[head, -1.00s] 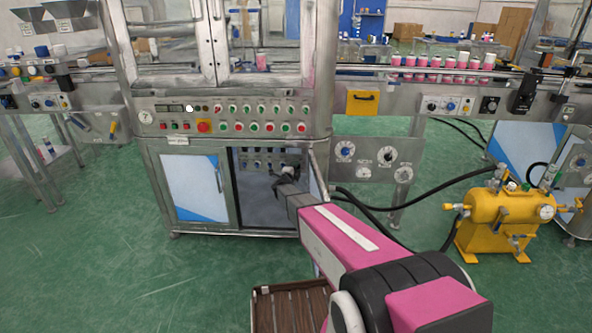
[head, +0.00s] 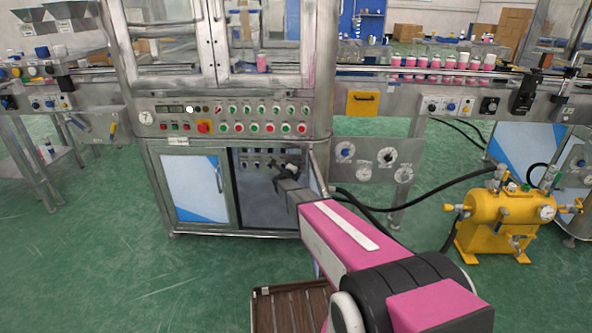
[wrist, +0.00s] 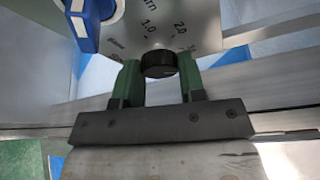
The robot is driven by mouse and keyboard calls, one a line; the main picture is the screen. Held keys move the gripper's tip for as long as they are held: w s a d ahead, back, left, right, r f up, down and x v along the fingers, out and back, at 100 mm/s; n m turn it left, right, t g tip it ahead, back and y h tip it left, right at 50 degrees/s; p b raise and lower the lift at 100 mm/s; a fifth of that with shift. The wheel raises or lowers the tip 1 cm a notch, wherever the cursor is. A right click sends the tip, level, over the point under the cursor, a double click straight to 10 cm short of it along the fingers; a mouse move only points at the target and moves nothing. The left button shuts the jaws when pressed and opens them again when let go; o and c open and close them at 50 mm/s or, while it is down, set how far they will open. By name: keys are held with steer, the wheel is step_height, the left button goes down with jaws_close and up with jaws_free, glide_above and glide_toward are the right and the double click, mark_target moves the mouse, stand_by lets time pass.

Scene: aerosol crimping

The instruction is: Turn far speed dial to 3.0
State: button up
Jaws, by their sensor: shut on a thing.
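In the wrist view a black round knob (wrist: 158,63) sits on a grey metal plate (wrist: 190,20) with a printed scale showing 1.0 and 2.0 and a partly cut-off mark further right. I take it for the far speed dial. My gripper (wrist: 158,78) has its two green fingers on either side of the knob, shut on it. The knob's pointer is not visible, so I cannot tell its setting. A blue-handled dial (wrist: 88,22) is close by at the upper left. In the head view my dark wrist shows before the open cabinet; the fingertips are not clear.
The machine's open cabinet (head: 262,205) has a door edge beside my arm. A dial plate (head: 350,172) is to its right. Black hoses run to a yellow tank (head: 505,218). A brown slatted crate (head: 262,296) stands below my arm. Green floor lies open at left.

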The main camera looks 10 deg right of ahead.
steer(key=o, duration=0.9)
steer(key=shift+s+a, duration=0.1)
steer(key=v, duration=1)
steer(key=shift+s+a, duration=0.1)
steer(key=shift+s, duration=0.2)
